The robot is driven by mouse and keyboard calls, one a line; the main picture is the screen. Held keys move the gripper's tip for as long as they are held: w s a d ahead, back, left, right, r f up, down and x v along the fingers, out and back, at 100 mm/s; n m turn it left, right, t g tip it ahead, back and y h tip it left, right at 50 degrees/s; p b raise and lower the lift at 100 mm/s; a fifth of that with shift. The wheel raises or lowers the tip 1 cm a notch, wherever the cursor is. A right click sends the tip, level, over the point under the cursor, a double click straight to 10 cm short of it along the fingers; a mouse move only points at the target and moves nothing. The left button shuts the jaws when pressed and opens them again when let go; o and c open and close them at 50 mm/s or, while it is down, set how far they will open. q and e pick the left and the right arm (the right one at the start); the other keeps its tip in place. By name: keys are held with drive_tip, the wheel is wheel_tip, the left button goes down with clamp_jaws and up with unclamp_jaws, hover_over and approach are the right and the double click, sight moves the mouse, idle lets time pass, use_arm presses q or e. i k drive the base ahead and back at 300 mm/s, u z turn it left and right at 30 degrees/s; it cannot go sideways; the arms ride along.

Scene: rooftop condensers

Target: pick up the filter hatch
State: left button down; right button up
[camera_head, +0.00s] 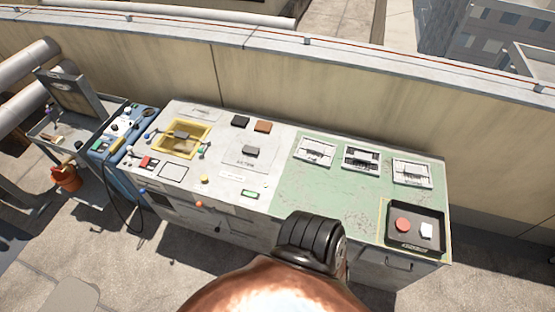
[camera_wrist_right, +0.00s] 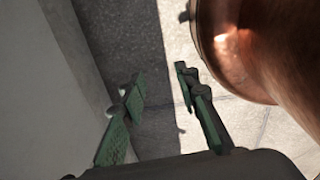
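What looks like the filter hatch is a pale square plate (camera_head: 236,157) with a dark grey handle block (camera_head: 250,151) and small lettering, lying on the white part of the bench top in the head view. A yellow-framed opening (camera_head: 163,137) is just left of it. My right gripper (camera_wrist_right: 160,88) shows in the right wrist view, its green-padded fingers apart with nothing between them. It is over the paved floor beside a grey wall or cabinet side, away from the hatch. My left gripper is out of view, and the hatch is not in the wrist view.
A black tray (camera_head: 393,242) with a red disc and a white piece sits at the bench's right end. Several white framed units line the green surface (camera_head: 300,190). Black (camera_head: 240,121) and brown (camera_head: 263,126) blocks lie behind the hatch.

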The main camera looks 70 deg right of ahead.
sight(247, 151)
drive_tip(key=k, duration=0.2)
drive_tip(key=z, duration=0.9)
